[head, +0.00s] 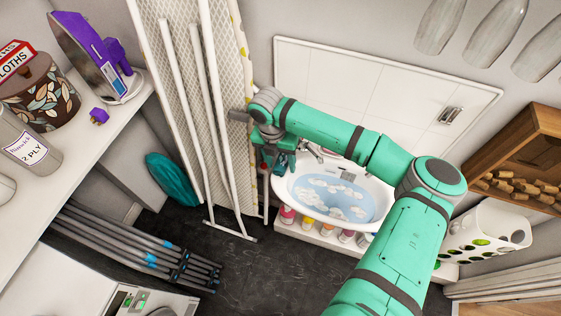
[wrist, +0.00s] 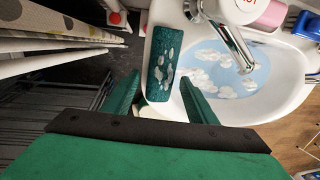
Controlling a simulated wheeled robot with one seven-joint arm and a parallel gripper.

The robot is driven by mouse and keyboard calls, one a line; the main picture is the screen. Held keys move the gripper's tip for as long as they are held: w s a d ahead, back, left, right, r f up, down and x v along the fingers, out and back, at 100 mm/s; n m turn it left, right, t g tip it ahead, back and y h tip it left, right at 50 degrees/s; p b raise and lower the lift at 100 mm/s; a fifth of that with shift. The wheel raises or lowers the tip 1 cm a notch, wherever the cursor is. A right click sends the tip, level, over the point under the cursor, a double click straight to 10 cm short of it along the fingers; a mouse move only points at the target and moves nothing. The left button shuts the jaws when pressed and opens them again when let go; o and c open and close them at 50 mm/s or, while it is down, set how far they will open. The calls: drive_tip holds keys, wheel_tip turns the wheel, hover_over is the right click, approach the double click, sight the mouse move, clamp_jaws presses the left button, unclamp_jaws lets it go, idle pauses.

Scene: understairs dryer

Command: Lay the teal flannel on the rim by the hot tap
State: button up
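The teal flannel (wrist: 163,62), a narrow folded strip with white foam on it, lies on the left part of the white basin's rim (wrist: 192,62). The chrome tap (wrist: 236,48) with a red-lettered hot mark stands just right of it. My gripper (wrist: 160,84) is open, its fingers apart on either side of the flannel's near end, with gaps showing. In the head view, my gripper (head: 276,150) is over the basin's left end, and a bit of the flannel (head: 286,163) shows beside it. The basin (head: 375,188) holds blue foamy water.
An ironing board (head: 226,95) and white poles stand close left of my gripper. Several bottles (head: 288,215) stand below the basin. A pink item (wrist: 264,13) and a blue item (wrist: 306,25) are beyond the tap. A wooden rack (head: 520,165) is at right.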

wheel_tip(320, 180, up, 11)
drive_tip(key=a, duration=0.1)
drive_tip(key=shift+w+a, duration=0.2)
idle(0.4)
drive_tip(key=shift+a+f, duration=0.1)
drive_tip(key=shift+f, duration=0.05)
